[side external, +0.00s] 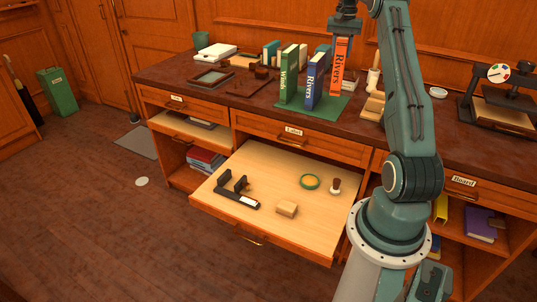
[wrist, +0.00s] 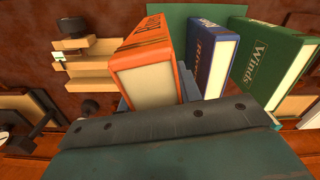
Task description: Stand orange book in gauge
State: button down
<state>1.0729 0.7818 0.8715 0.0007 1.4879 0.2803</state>
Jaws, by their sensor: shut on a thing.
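A black bracket with two upright jaws (side external: 232,188), which looks like the gauge, lies on the pulled-out drawer (side external: 275,225), well below and left of the book.
A blue book (side external: 313,80) and a green "Winds" book (side external: 289,75) stand on the mat left of the orange book. The drawer also holds a wooden block (side external: 287,209), a green ring (side external: 310,182) and a small stamp (side external: 335,187). A black press (side external: 498,95) stands at the right.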

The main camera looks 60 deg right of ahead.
jog(key=w+a+f+n, duration=0.2)
jog(key=w+a+f, duration=0.3)
jog(key=a, duration=0.7)
jog(key=w+a+f+n, duration=0.1)
jog(key=w+a+f, duration=0.35)
jog(key=a, duration=0.65)
jog(key=w+a+f+n, duration=0.2)
jog(key=w+a+f, duration=0.3)
jog(key=a, duration=0.7)
jog(key=a+f+n, duration=0.3)
jog(key=a+n, duration=0.2)
jog(key=a, duration=0.3)
jog(key=a+f+n, duration=0.3)
jog(key=a+n, duration=0.1)
jog(key=a, duration=0.4)
jog(key=w+d+f+m, duration=0.3)
jog(key=w+d+m, duration=0.4)
jog(key=d, duration=0.5)
jog(key=w+d+f+m, duration=0.3)
jog(key=w+d+m, duration=0.4)
jog(key=d, duration=0.5)
jog(key=shift+w+d+f+m, duration=0.15)
jog(key=shift+w+m, duration=0.1)
jog(key=shift+m, duration=0.95)
jog(key=shift+f, duration=0.15)
